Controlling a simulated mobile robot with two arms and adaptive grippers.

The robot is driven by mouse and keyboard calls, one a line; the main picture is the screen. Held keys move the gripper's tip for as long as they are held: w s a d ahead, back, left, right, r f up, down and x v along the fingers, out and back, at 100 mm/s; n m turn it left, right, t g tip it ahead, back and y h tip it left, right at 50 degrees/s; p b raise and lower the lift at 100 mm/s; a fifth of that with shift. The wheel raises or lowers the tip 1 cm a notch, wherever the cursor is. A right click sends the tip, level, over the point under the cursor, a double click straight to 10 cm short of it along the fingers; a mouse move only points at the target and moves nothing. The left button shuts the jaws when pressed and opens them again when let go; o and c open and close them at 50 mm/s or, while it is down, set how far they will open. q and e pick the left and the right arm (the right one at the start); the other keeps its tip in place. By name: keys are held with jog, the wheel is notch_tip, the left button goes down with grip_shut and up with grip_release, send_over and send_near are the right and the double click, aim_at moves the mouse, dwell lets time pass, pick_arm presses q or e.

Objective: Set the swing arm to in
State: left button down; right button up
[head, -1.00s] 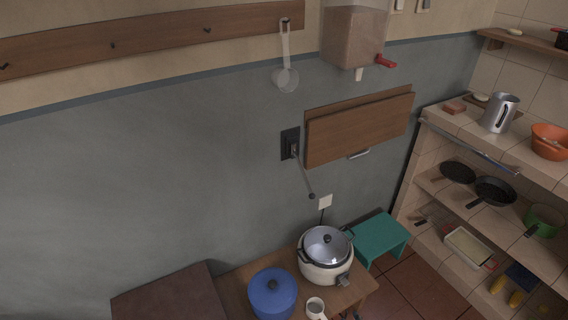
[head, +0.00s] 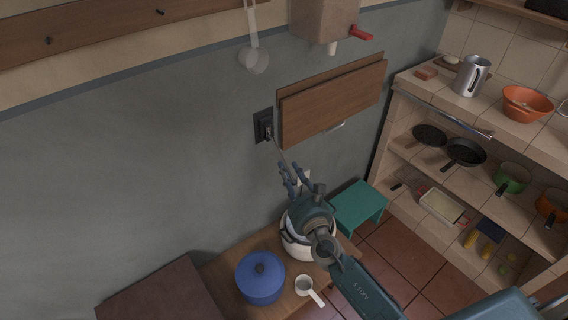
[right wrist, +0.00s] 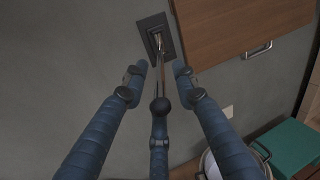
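The swing arm (head: 279,149) is a thin rod on a dark wall plate (head: 263,126), left of a wooden fold-down board. It slants down from the plate, and its lower end is hidden behind my gripper in the head view. My right gripper (head: 297,173) is open. Its fingers (right wrist: 161,68) stand on either side of the rod, apart from it. My left gripper is not in view.
The wooden board (head: 333,104) hangs just right of the plate. A teal stool (head: 358,205) and tiled shelves stand to the right.

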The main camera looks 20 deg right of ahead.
aim_at(285, 163)
jog(key=shift+w, duration=1.8)
grip_shut()
